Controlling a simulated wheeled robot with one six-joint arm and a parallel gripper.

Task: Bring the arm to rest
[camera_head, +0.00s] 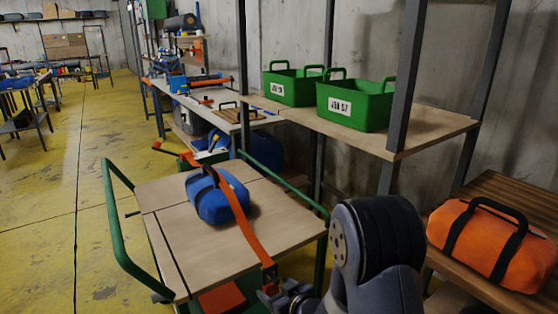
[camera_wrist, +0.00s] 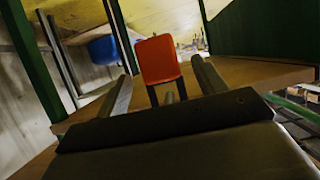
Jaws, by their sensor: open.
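My gripper (camera_wrist: 161,70) is open in the wrist view, its two grey fingers spread apart. An orange-red piece with a dark stem (camera_wrist: 158,58) shows between and beyond the fingers; I cannot tell whether it touches them. In the head view my dark arm (camera_head: 378,255) is bent at the bottom right of centre, beside the cart (camera_head: 185,265). Part of my wrist (camera_head: 288,298) shows at the bottom edge; the fingers cannot be made out there. An orange strap-like strip (camera_head: 238,212) runs in the picture from the blue bag (camera_head: 222,198) down towards my wrist.
The cart has a wooden top and green rails. Two green crates (camera_head: 292,88) (camera_head: 350,108) stand on a shelf (camera_head: 440,128) above right. An orange bag (camera_head: 480,242) lies on a wooden surface at the right. A workbench stands behind. Yellow floor at the left is open.

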